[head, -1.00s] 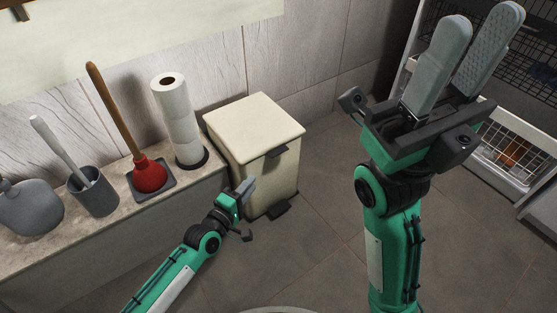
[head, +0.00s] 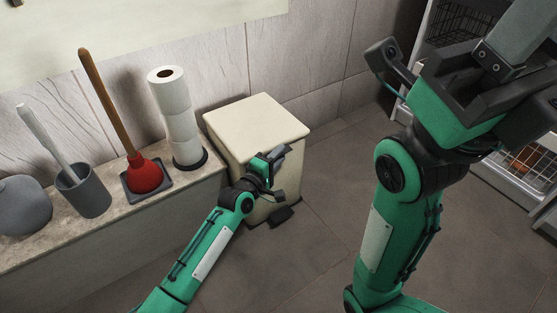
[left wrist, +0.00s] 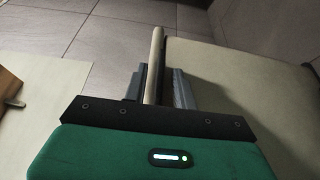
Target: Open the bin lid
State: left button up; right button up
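The cream bin (head: 232,160) stands on the floor beside the ledge, its flat lid (head: 255,120) down. A dark pedal (head: 281,216) is at its foot. My left gripper (head: 278,160) is at the upper front of the bin, just below the lid's front edge, and covers the dark handle piece there. In the left wrist view its fingers (left wrist: 156,88) are apart, with a thin pale edge (left wrist: 154,65) between them. A narrow gap shows on one side of that edge. My right gripper (head: 520,45) is raised at the upper right, its fingertips cut off by the frame.
The ledge holds a plunger (head: 146,177), a stack of paper rolls (head: 178,115), a grey brush holder (head: 84,192) and a round grey container (head: 22,205). A wire-basket shelf (head: 515,165) stands at the right. The floor right of the bin is clear.

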pick_arm(q)
jog(key=shift+w+d, duration=0.1)
jog(key=shift+w, duration=0.1)
grip_shut()
jog(key=shift+r, duration=0.1)
